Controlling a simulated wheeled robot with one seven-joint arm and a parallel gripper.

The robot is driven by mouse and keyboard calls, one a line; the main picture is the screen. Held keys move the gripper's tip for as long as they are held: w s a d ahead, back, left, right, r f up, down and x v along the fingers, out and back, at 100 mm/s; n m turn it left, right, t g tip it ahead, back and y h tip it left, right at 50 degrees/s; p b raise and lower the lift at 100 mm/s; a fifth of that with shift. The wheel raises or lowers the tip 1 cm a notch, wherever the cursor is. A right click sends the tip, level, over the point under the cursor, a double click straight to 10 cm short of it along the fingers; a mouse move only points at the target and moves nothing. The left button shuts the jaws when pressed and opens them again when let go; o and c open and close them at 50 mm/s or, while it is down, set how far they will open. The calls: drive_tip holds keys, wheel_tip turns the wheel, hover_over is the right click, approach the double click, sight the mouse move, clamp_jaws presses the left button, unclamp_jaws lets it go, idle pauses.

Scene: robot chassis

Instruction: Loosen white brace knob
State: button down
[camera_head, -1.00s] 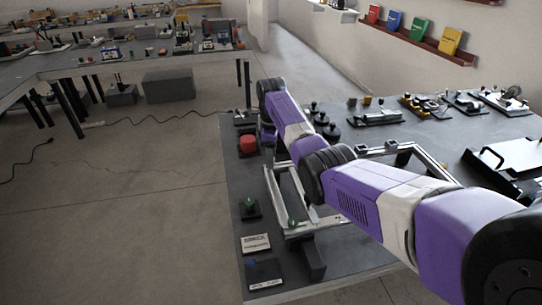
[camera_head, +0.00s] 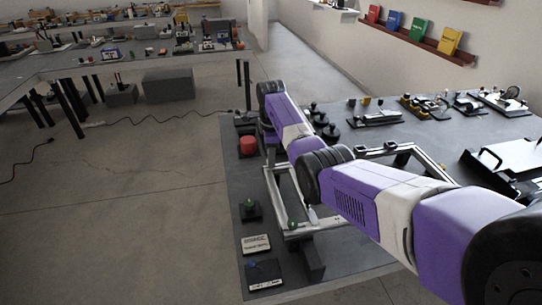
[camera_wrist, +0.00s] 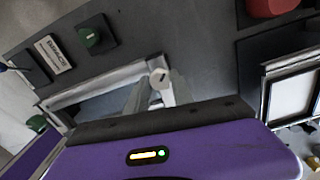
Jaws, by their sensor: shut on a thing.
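The white knob (camera_wrist: 159,78), round with a dark mark on its face, shows in the wrist view at the tips of my gripper (camera_wrist: 157,92). My pale grey fingers stand on either side of it, shut on it. The knob sits by the corner of a silver metal frame (camera_wrist: 95,82), which also shows in the head view (camera_head: 278,195). In the head view my arm hides the knob and most of my gripper.
A green button (camera_wrist: 92,37) on a black base and a label plate (camera_wrist: 54,53) lie beside the frame. A red button (camera_head: 248,146) stands farther back. A green knob (camera_head: 292,225) sits on the frame's near corner. Black-handled gear (camera_head: 505,160) lies at right.

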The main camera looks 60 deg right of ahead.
drive_tip(key=n+p, duration=0.1)
drive_tip(key=n, duration=0.4)
drive_tip(key=shift+n, duration=0.3)
drive_tip(key=n+p, duration=0.1)
drive_tip(key=n, duration=0.4)
drive_tip(key=shift+n, duration=0.3)
drive_tip(key=n, duration=0.5)
drive_tip(key=shift+p, duration=0.35)
drive_tip(key=n, duration=0.6)
drive_tip(key=shift+n, duration=0.3)
drive_tip(key=c, duration=1.1)
unclamp_jaws()
drive_tip(key=shift+r, duration=0.1)
drive_tip(key=shift+r+b, duration=0.3)
drive_tip(key=shift+r, duration=3.5)
